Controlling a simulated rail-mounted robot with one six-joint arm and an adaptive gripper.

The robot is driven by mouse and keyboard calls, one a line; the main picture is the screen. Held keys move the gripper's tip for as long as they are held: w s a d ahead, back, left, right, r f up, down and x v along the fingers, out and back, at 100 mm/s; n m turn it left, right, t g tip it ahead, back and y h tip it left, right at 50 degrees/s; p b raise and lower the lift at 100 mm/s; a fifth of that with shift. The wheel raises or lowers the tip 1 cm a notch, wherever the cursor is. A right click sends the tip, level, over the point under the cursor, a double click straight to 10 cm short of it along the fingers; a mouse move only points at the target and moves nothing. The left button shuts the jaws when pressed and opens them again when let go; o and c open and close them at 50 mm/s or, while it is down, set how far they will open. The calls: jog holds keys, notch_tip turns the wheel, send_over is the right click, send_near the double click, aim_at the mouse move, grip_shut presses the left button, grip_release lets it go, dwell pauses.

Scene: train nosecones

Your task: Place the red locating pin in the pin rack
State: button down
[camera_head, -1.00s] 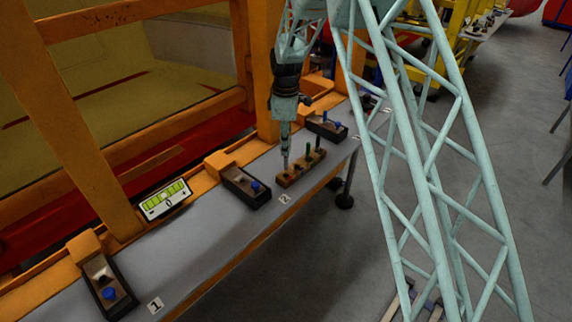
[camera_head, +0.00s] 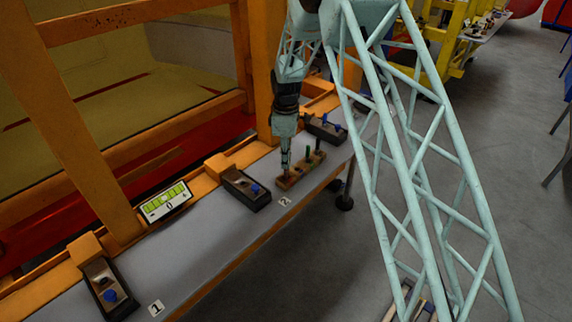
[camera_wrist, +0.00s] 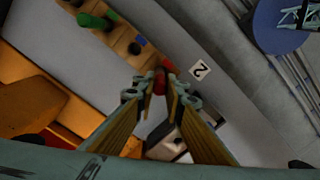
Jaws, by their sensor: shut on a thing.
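The red locating pin (camera_wrist: 159,82) shows between my fingertips in the wrist view. My gripper (camera_head: 286,167) is shut on it, pointing down over the near left end of the wooden pin rack (camera_head: 312,165). Green pins (camera_head: 309,154) stand in the rack. The wrist view also shows the rack (camera_wrist: 118,38), with a green pin (camera_wrist: 92,20) and a blue mark (camera_wrist: 140,40). The fingertips hide the pin's lower end, so I cannot tell whether it is in a hole.
A gauge panel (camera_head: 165,201) lies farther left. The bench (camera_head: 215,235) is clear along its front edge.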

jog(key=shift+f, duration=0.9)
jog(key=shift+f, duration=0.1)
jog(key=c, duration=2.7)
grip_release()
jog(key=shift+r+b, duration=0.6)
jog(key=shift+r, duration=5.5)
jog(key=shift+r, duration=0.1)
